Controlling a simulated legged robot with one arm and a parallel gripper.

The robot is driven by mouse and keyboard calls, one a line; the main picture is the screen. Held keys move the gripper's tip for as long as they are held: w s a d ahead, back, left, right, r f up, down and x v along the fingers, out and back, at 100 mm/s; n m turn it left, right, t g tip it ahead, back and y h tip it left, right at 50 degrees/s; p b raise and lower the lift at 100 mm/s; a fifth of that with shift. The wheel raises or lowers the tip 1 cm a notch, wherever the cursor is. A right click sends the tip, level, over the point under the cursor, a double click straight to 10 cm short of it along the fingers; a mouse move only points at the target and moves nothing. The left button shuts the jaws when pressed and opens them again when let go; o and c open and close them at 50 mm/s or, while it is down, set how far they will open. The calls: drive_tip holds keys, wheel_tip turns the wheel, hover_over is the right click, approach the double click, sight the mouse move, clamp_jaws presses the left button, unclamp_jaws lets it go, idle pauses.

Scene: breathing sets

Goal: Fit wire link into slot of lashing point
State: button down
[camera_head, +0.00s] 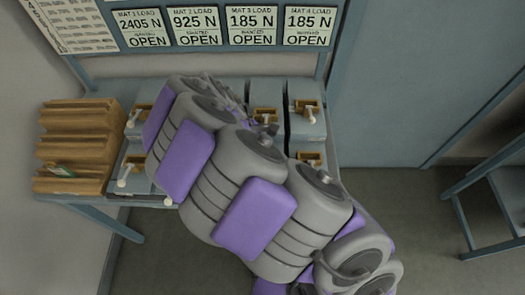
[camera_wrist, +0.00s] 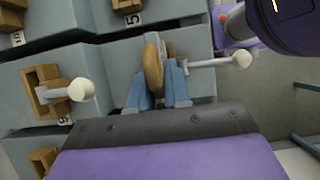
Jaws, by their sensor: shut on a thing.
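In the wrist view, my gripper (camera_wrist: 160,88) has its two blue fingers shut on a brown rounded piece (camera_wrist: 153,66). The piece stands upright between the fingers, with a grey part just behind it. I cannot tell whether it is the wire link. It is close to the grey blocks (camera_wrist: 110,72); contact cannot be made out. Right beside the fingers, a pale lever with a cream knob (camera_wrist: 242,60) sticks out to the right. In the head view my arm covers the middle of the bench and I cannot make out the fingers. I cannot identify a lashing point or its slot.
Several grey blocks carry brown brackets and pale levers, one knob (camera_wrist: 81,90) left of my fingers. In the head view a brown stepped rack (camera_head: 78,140) stands left on the blue bench. Load signs (camera_head: 197,27) hang behind. Open floor (camera_head: 420,215) lies right.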

drive_tip(key=shift+a, duration=0.4)
drive_tip(key=shift+d, duration=0.55)
drive_tip(key=shift+a, duration=0.8)
drive_tip(key=shift+d, duration=0.25)
drive_tip(key=shift+a+p, duration=0.4)
drive_tip(key=shift+p, duration=0.1)
drive_tip(key=shift+d+f, duration=0.1)
drive_tip(key=shift+d, duration=0.1)
drive_tip(key=shift+f, duration=0.4)
drive_tip(key=shift+r+p, duration=0.35)
drive_tip(key=shift+p, duration=0.1)
